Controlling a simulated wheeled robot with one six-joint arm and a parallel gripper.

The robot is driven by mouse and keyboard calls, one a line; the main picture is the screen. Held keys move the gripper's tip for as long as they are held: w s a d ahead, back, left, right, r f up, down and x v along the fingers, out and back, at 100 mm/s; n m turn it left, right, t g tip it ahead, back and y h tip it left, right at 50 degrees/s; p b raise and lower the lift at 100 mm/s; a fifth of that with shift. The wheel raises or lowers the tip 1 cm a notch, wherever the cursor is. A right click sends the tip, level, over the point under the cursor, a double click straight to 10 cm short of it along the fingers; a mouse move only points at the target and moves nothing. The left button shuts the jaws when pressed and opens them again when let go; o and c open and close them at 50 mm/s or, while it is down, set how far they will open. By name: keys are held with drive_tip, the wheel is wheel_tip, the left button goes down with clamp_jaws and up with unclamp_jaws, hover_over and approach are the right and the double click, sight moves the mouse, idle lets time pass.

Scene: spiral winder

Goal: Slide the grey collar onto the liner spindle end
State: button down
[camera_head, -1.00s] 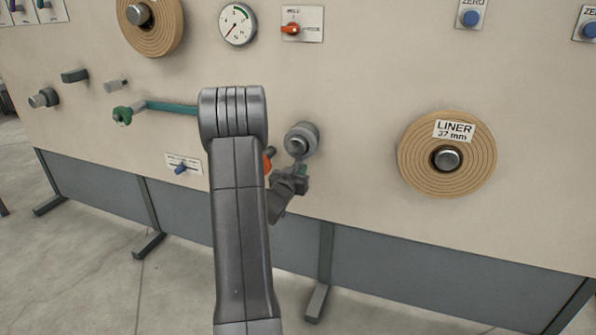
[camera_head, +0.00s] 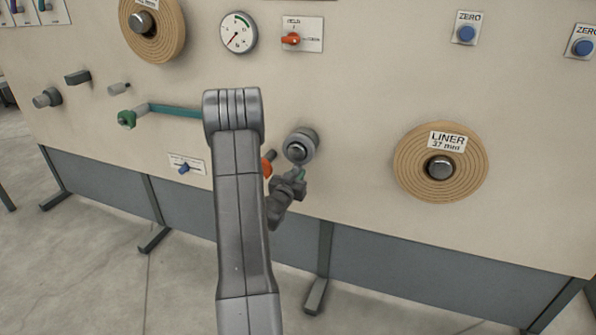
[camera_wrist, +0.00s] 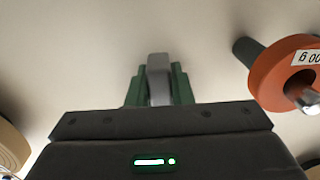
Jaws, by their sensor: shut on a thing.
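The grey collar (camera_head: 313,143) is in front of the panel in the head view, with a bright round end showing in its middle. I cannot tell whether it sits on a peg there. My gripper (camera_head: 296,174) reaches it from below. In the wrist view, the green fingers of my gripper (camera_wrist: 158,88) are shut on the collar (camera_wrist: 158,67), seen as a narrow grey block. The liner spindle end (camera_head: 440,168) is a silver stub to the right, in the middle of the tan liner roll (camera_head: 409,177), which is labelled 37 mm. The collar is clearly apart from it.
An orange ring (camera_wrist: 277,73) on a peg is close beside my gripper; it partly shows behind my arm in the head view (camera_head: 267,167). A green crank (camera_head: 172,110) and a small blue lever (camera_head: 184,169) are to the left. Bare panel lies between collar and liner roll.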

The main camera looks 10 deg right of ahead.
drive_tip(key=r+v, duration=0.1)
drive_tip(key=v, duration=1.5)
idle(0.7)
